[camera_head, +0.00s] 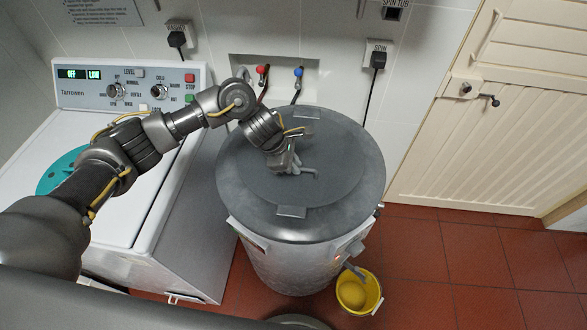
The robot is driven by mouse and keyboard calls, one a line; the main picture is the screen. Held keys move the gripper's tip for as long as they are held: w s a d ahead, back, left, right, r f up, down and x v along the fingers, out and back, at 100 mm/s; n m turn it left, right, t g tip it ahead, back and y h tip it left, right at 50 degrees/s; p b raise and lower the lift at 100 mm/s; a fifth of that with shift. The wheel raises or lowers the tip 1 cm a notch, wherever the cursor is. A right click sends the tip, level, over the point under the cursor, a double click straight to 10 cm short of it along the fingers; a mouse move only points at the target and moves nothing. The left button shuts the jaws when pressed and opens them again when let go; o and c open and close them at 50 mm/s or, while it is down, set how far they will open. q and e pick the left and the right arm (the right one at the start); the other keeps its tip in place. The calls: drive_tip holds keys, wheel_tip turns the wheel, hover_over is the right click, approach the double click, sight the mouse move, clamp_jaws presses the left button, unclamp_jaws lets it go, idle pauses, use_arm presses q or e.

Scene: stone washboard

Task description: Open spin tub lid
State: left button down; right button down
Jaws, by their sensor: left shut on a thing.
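The spin tub (290,265) is a grey metal cylinder on the floor, right of the white washing machine. Its round dark-grey lid (345,165) lies flat over the top and looks closed, with a small tab (291,211) at the front and a thin handle (311,172) near the middle. My left gripper (291,169) reaches in from the left, is over the lid's middle and is shut on the handle. The fingers hide part of the handle. My right gripper is not in view.
A white washing machine (190,215) with a control panel stands left, under my left arm. A yellow bucket (372,306) holding a yellow round thing sits at the tub's front right. Red and blue taps (298,72) are on the wall behind. A cream door (500,130) and clear tiled floor lie right.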

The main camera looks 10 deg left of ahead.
use_arm(q)
drive_tip(key=w+r+b, duration=0.2)
drive_tip(key=w+r, duration=0.2)
drive_tip(key=r, duration=0.4)
drive_tip(key=w+r+b, duration=0.1)
drive_tip(key=w+r, duration=0.3)
drive_tip(key=r, duration=0.4)
drive_tip(key=shift+w+a+b, duration=0.15)
drive_tip(key=shift+w+b, duration=0.25)
drive_tip(key=shift+f, duration=0.15)
